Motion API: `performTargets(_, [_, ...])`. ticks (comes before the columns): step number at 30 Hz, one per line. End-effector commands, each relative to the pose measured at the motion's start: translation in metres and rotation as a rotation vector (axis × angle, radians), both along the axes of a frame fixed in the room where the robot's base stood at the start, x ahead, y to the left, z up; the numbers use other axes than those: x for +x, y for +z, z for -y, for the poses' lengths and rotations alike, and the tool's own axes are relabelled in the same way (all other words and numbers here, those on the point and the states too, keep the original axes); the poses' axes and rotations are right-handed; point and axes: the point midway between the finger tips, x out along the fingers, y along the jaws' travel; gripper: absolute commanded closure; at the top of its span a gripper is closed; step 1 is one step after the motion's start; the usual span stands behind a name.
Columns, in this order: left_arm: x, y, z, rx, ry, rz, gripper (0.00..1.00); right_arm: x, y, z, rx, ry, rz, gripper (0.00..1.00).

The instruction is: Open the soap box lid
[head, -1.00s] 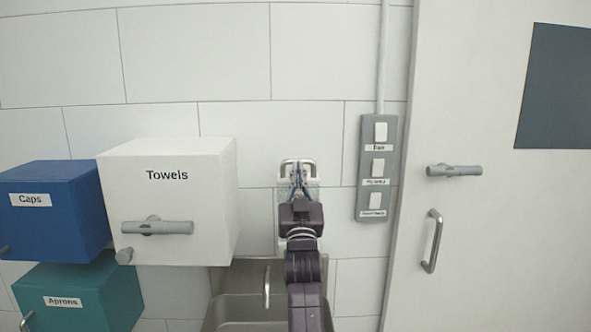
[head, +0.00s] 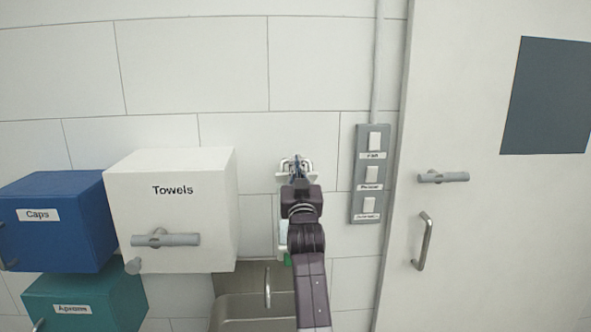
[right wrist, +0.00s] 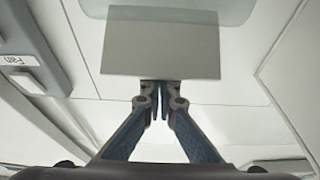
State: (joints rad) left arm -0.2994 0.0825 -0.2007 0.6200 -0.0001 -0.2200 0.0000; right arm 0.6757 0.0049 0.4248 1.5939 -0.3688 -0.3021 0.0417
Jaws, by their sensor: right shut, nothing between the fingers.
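The soap box (head: 283,236) hangs on the tiled wall above the sink, mostly hidden behind my right arm. Its pale body and a bit of green low down show beside the arm. A light metal handle (head: 307,166) shows at its top, around my fingertips. My right gripper (head: 297,174) is shut and empty at the top of the box. In the right wrist view, its closed fingertips (right wrist: 160,92) are at the edge of a flat grey panel (right wrist: 160,45), with a clear part behind it. I cannot tell how far the lid is open. My left gripper is out of view.
A white Towels box (head: 170,210), a blue Caps box (head: 60,240) and a teal Aprons box (head: 110,290) are at left. A switch panel (head: 371,205) and a door (head: 480,230) are at right. A sink (head: 235,308) with a tap lies below.

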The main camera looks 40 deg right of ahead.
Motion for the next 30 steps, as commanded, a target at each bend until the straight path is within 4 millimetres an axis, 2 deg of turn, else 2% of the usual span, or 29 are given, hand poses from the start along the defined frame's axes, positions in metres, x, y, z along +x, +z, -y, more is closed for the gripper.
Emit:
performTargets(12, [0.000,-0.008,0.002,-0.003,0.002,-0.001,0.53,0.016,0.009,0.010,0.000,0.000,-0.002,1.00])
performTargets(30, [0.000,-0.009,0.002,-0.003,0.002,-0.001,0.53,0.021,0.009,0.013,0.002,0.000,-0.005,1.00])
